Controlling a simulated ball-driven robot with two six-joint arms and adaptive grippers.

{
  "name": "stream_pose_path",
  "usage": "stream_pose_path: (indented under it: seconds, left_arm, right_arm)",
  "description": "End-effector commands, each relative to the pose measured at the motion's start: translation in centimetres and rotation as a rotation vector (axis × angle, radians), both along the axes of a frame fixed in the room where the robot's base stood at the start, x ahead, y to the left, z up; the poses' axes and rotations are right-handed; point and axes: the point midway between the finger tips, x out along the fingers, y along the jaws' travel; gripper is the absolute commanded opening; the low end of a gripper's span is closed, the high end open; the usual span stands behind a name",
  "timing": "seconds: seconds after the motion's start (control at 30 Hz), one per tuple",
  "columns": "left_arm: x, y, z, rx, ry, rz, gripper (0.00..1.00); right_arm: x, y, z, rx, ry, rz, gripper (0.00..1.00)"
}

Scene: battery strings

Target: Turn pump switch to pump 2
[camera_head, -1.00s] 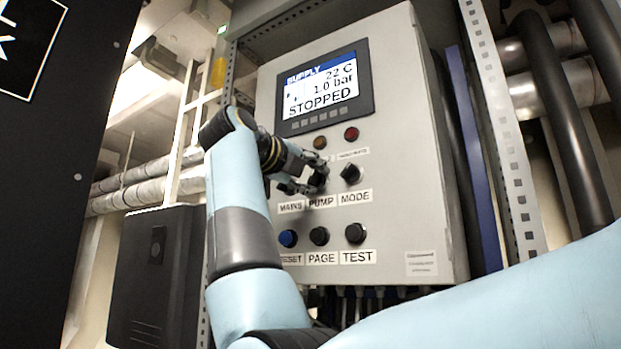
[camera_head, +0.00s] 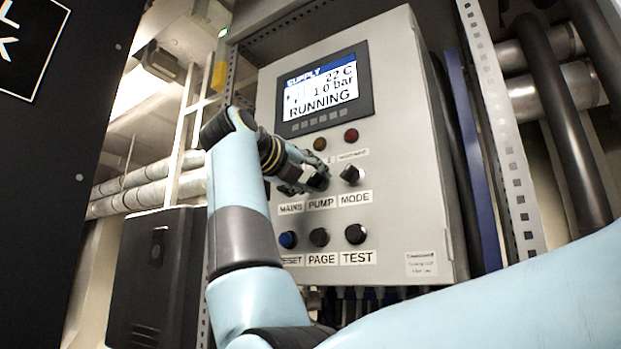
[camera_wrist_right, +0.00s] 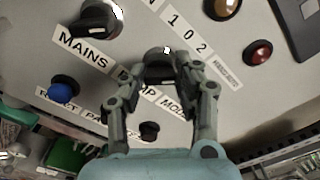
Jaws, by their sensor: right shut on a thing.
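The grey control panel (camera_head: 405,130) stands upright, with a row of switches labelled MAINS, PUMP and MODE. My right gripper (camera_head: 308,180) is at the PUMP switch and partly hides it in the head view. In the right wrist view the two fingers of my right gripper (camera_wrist_right: 160,76) are shut on the dark PUMP switch (camera_wrist_right: 158,56), one on each side. The 1 0 2 label (camera_wrist_right: 187,33) lies just beyond the switch. The screen (camera_head: 322,92) reads RUNNING. My left gripper is not in view.
The MODE switch (camera_head: 351,174) is close on the right of my gripper. The MAINS switch (camera_wrist_right: 97,18) is on its other side. A blue RESET button (camera_head: 288,239), the PAGE button (camera_head: 319,237) and the TEST button (camera_head: 355,234) sit below. Two indicator lamps are above.

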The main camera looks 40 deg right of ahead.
Motion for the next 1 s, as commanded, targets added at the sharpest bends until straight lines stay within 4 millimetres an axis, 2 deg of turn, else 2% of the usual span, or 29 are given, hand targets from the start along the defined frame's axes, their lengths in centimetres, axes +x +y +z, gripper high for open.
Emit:
stream_pose_path:
  seconds: [0.1, 0.13, 0.3, 0.53, 0.67, 1.0]
  left_arm:
    - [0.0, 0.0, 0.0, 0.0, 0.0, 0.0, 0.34]
    - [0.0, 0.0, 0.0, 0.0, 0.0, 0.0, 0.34]
    - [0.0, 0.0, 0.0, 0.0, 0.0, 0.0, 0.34]
    - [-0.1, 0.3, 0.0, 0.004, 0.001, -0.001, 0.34]
    - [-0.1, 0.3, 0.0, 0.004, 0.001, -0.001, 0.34]
    - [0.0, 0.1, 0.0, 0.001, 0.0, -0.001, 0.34]
  right_arm:
    - [0.0, 0.0, -0.2, 0.002, 0.002, 0.0, 0.0]
    - [0.0, 0.0, -0.2, 0.004, 0.003, 0.0, 0.35]
    - [0.0, 0.0, -0.1, 0.002, 0.002, 0.001, 0.54]
    - [0.0, 0.0, 0.0, 0.0, 0.001, 0.001, 0.54]
    - [0.0, 0.0, 1.0, 0.001, -0.002, 0.0, 0.54]
    - [0.0, 0.0, 7.6, 0.0, -0.001, -0.001, 0.54]
